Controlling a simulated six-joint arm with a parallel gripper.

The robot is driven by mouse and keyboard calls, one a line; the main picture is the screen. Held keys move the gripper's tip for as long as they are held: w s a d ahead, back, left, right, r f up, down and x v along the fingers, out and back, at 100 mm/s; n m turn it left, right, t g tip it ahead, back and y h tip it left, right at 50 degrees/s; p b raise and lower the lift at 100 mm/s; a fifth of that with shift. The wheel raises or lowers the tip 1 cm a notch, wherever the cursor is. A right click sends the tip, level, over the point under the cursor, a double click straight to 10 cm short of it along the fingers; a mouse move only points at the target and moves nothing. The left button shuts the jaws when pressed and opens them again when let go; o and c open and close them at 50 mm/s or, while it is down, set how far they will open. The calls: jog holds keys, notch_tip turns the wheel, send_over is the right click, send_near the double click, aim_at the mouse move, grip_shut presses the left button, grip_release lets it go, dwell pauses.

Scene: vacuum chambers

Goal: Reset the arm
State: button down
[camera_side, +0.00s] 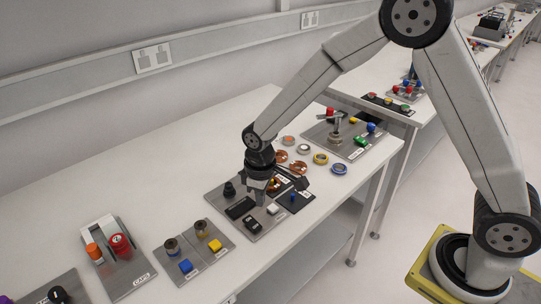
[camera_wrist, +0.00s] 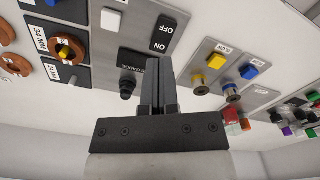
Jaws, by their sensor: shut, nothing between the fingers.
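My gripper (camera_side: 259,196) points down over the grey control plate (camera_side: 247,232) on the white bench in the side view. In the wrist view my gripper (camera_wrist: 158,62) has its two fingers together with nothing between them. Beside the fingers, the wrist view shows a plate with an ON/OFF rocker switch (camera_wrist: 164,34), a black knob (camera_wrist: 127,88) and a white button (camera_wrist: 111,19). The fingers partly hide the gauge label. I cannot tell whether the fingertips touch anything.
Plates with a yellow button (camera_side: 215,245) and a blue button (camera_side: 185,266) lie to the left, past them a red cap (camera_side: 120,244). Copper rings (camera_side: 298,168) and a metal fitting plate (camera_side: 341,146) lie behind. The bench's rear left is clear; a wall runs behind it.

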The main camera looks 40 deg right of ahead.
jog(key=s+d+r+m+t, duration=0.1)
jog(key=s+d+r+m, duration=0.1)
jog(key=s+d, duration=0.3)
jog(key=s+d+r+m+t, duration=0.1)
jog(key=s+d+r+m, duration=0.2)
jog(key=s, duration=0.6)
jog(key=shift+d+r+m, duration=0.3)
jog(key=shift+d+r, duration=0.15)
jog(key=shift+d, duration=0.7)
